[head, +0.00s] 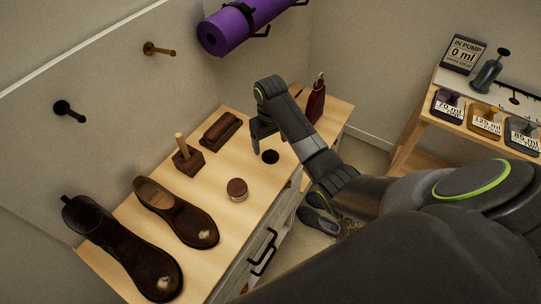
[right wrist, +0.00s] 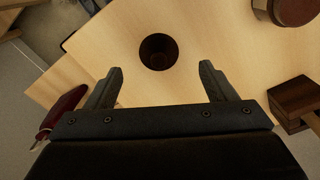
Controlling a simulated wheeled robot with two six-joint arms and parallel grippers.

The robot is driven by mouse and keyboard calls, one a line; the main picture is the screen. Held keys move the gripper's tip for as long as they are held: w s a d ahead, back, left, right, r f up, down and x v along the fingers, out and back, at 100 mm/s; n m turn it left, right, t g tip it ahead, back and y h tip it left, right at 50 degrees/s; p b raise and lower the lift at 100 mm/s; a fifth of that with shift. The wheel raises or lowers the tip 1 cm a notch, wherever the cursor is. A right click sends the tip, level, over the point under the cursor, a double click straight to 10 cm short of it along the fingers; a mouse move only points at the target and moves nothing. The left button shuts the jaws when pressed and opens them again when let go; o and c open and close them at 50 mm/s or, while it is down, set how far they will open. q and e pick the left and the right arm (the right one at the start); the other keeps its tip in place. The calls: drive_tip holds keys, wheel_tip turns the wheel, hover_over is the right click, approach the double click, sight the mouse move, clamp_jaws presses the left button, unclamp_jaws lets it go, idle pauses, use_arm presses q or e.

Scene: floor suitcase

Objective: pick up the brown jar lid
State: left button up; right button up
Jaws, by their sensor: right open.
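The brown jar lid (head: 270,156) appears as a small dark round piece lying on the wooden bench top. In the right wrist view the lid (right wrist: 158,52) is a dark brown disc with a shaded inside, just beyond the fingertips and roughly centred between them. My right gripper (head: 262,137) is above the bench beside the lid. Its two fingers (right wrist: 161,72) are spread apart with nothing between them. The squat jar (head: 237,191) with a brown top stands apart from the lid, nearer the shoes. My left gripper is not in view.
A wall stands behind. Bare wood surrounds the lid.

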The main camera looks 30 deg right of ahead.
sight(271, 151)
drive_tip(key=shift+w+d+f+p, duration=0.1)
drive_tip(key=shift+f+p, duration=0.1)
drive_tip(key=shift+f, duration=1.2)
drive_tip(key=shift+w+f+p, duration=0.1)
drive_tip(key=shift+f+p, duration=0.1)
drive_tip(key=shift+f, duration=1.15)
drive_tip(key=c, duration=1)
drive_tip(key=shift+c, duration=0.2)
drive_tip(key=shift+r, duration=0.15)
